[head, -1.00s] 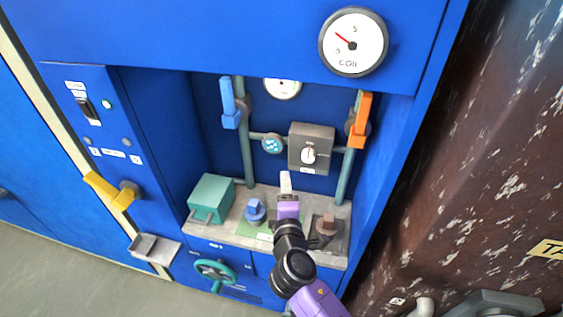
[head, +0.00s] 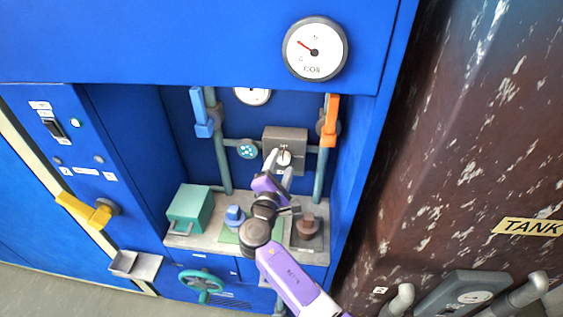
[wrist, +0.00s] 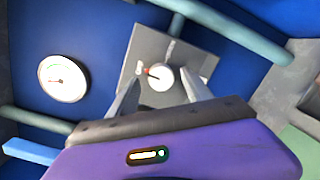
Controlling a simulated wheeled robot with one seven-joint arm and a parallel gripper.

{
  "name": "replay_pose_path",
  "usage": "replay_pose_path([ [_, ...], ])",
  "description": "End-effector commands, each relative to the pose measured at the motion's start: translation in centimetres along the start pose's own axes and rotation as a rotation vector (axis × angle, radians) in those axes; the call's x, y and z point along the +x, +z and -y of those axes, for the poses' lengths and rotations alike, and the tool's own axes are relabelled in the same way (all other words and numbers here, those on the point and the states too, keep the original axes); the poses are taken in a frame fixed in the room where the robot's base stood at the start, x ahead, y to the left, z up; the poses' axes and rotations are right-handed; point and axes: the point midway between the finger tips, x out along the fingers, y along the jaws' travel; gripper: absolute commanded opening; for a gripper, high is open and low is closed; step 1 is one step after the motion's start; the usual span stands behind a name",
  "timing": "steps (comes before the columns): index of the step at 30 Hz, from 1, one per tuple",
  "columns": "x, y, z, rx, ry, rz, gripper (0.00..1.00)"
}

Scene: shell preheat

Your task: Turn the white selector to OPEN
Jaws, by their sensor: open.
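The white selector (head: 284,157) is a round knob on a grey box (head: 298,137) at the back of the blue recess. In the wrist view the selector (wrist: 160,77) shows a red-brown mark at its left side, and small labels on the grey plate (wrist: 147,45) are too blurred to read. My gripper (head: 279,171) is in front of and just below the selector. In the wrist view its two pale fingers (wrist: 160,97) are apart, one on each side of the selector's lower part. I cannot tell whether they touch it.
A blue lever (head: 201,113) and an orange lever (head: 330,119) flank the box on green pipes. Below, a shelf holds a teal box (head: 189,208), a blue knob (head: 235,216) and a brown knob (head: 308,224). A gauge (wrist: 63,78) is beside the box in the wrist view.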

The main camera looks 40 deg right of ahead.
Motion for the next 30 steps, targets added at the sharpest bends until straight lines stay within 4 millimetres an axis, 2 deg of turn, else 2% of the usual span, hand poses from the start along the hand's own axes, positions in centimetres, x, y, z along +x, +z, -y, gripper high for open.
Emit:
replay_pose_path([
  [4,0.91,0.01,-0.02,0.001,0.000,-0.001,0.58],
  [12,1.02,-0.03,0.02,0.002,0.000,-0.001,0.58],
  [21,0.99,-0.03,0.04,0.001,0.000,-0.002,0.00],
  [30,0.98,-0.12,0.19,0.035,-0.004,-0.004,0.00],
])
